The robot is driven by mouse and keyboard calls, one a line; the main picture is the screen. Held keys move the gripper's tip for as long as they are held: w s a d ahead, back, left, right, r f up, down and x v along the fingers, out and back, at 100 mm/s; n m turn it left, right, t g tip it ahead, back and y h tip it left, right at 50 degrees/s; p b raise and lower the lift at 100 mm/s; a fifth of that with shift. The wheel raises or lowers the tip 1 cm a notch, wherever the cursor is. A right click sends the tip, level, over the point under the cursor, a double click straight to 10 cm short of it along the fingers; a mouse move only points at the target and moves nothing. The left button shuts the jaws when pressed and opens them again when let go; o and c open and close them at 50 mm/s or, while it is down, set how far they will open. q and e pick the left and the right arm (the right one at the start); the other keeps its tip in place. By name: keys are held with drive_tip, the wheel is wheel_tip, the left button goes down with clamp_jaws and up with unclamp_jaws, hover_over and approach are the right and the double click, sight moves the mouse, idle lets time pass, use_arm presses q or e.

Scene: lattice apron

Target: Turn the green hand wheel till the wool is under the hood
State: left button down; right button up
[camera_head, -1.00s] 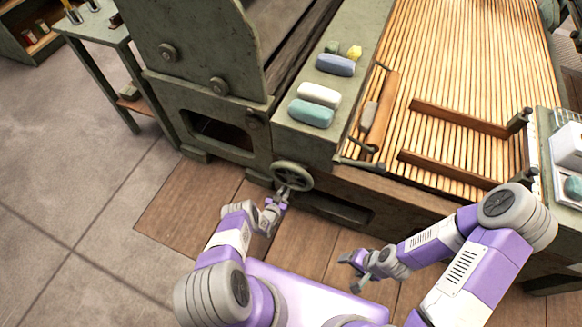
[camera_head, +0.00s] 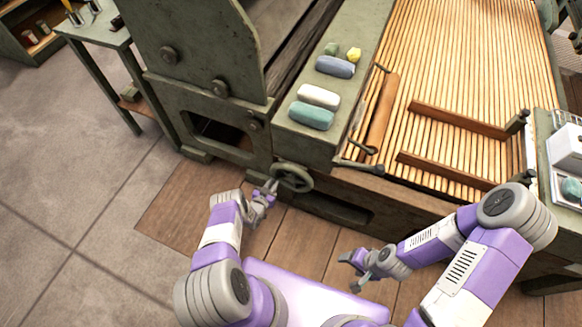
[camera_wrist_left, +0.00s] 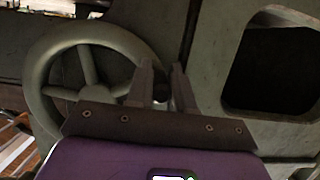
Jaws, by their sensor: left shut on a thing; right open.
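The green hand wheel (camera_head: 293,178) is on the front of the machine, below the ledge; it fills the left of the left wrist view (camera_wrist_left: 90,100). My left gripper (camera_head: 272,188) is at the wheel's left side. In the left wrist view its fingers (camera_wrist_left: 163,90) are closed about a small dark part at the rim's right edge, probably the wheel's handle. My right gripper (camera_head: 360,268) is open and empty, apart from the machine. The slatted apron (camera_head: 450,75) shows no wool lump on its visible part. I cannot tell which part is the hood.
A brown bar (camera_head: 378,115) lies along the apron's left edge. Wooden floor is free before the machine.

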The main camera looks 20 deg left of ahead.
sight(273, 174)
use_arm(q)
drive_tip(key=shift+w+a+r, duration=0.1)
drive_tip(key=shift+w+r, duration=0.15)
drive_tip(key=shift+r, duration=0.4)
drive_tip(key=r+p, duration=0.2)
drive_tip(key=r, duration=0.1)
drive_tip(key=shift+a+r+p, duration=0.25)
drive_tip(key=shift+a+p, duration=0.05)
drive_tip(key=shift+a, duration=0.1)
drive_tip(key=shift+s+f, duration=0.1)
drive_tip(key=shift+f, duration=0.05)
